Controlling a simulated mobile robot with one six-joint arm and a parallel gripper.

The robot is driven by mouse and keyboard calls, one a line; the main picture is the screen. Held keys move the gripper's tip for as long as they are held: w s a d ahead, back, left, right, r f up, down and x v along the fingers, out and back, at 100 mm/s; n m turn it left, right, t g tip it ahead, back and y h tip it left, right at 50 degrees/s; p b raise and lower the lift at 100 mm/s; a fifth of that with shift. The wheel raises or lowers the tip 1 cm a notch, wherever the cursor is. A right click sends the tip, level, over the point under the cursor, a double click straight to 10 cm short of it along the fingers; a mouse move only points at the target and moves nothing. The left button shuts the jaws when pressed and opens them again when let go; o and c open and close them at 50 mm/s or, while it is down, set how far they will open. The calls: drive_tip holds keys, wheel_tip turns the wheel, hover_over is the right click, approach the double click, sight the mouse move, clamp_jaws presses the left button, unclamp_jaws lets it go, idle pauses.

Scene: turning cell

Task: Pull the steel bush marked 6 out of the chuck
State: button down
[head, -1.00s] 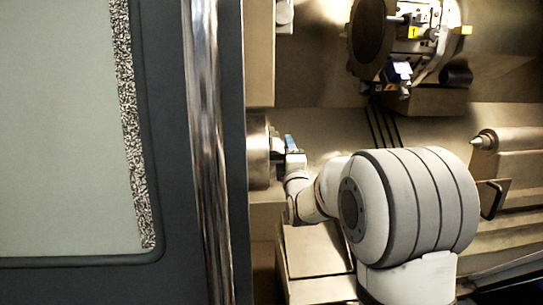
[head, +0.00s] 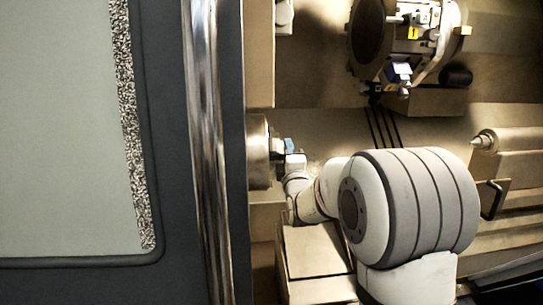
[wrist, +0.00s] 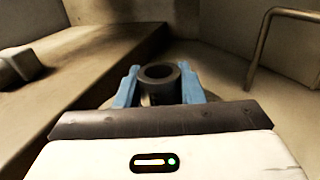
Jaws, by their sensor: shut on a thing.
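In the wrist view, my gripper (wrist: 159,69) has its two blue fingers shut on a dark steel bush (wrist: 160,88). The bush is a short hollow cylinder with its open end facing up in the picture. I cannot read a mark on it. In the head view, the chuck (head: 258,152) is the round metal body at the left of the work space. My gripper (head: 289,147) is just right of its face, close to a small grey part there. The bush cannot be made out in the head view, and whether it still touches the chuck cannot be told.
The tool turret (head: 405,45) stands at the upper right. The tailstock centre (head: 484,141) points left from the right side. A bent handle (head: 493,199) is below it and a handle shows in the wrist view (wrist: 262,40). A dark door frame (head: 233,200) closes the left.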

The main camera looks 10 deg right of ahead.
drive_tip(key=shift+r+b, duration=0.35)
drive_tip(key=shift+r, duration=0.05)
drive_tip(key=d+b, duration=0.3)
drive_tip(key=d, duration=0.6)
idle(1.4)
drive_tip(key=shift+s+f, duration=0.1)
